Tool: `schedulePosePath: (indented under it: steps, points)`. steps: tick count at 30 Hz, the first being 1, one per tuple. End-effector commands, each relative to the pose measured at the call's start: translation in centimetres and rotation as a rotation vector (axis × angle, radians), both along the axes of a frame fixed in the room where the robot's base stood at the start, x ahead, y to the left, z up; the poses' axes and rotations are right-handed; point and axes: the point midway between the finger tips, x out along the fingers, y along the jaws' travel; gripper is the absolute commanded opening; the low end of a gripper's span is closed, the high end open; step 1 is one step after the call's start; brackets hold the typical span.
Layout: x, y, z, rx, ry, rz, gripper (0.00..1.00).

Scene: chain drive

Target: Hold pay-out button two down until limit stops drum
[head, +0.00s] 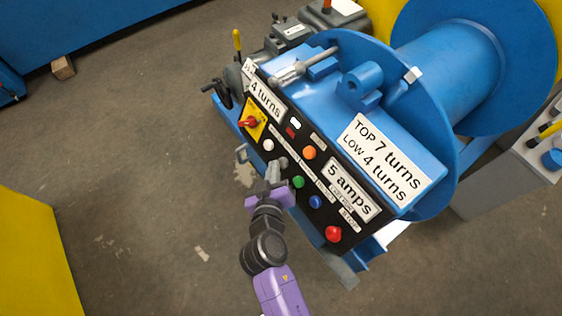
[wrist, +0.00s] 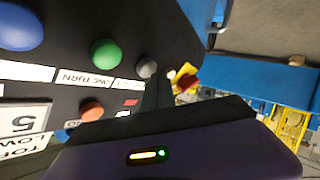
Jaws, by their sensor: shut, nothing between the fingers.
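A black control panel (head: 273,132) on the blue drum machine carries a white button (head: 268,145), a grey button (head: 283,162), a green button (head: 298,182), a blue button (head: 316,202) and an orange button (head: 309,153). No label that I can read marks pay-out button two. My gripper (head: 277,169) is shut and empty, with its tips at the grey button. In the wrist view the dark fingers (wrist: 158,92) reach up beside the grey button (wrist: 147,68); I cannot tell whether they touch or press it. The blue drum (head: 455,68) is behind the panel.
A red button (head: 333,233) sits at the panel's near end and a yellow switch with a red knob (head: 255,118) at its far end. Signs read "5 amps" (head: 352,190) and "TOP 7 turns LOW 4 turns" (head: 382,160). The floor (head: 130,170) left of the machine is mostly clear.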

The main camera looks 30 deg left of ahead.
Motion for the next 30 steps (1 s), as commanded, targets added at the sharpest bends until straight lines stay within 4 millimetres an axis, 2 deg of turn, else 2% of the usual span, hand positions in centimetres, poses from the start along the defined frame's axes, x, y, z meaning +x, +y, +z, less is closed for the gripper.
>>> schedulePosePath:
  steps: [16, 30]
  points:
    - [-1.0, 0.4, 0.5, 0.001, 0.000, 0.002, 0.00]
    - [-4.3, 1.8, 2.3, 0.000, 0.001, 0.001, 0.00]
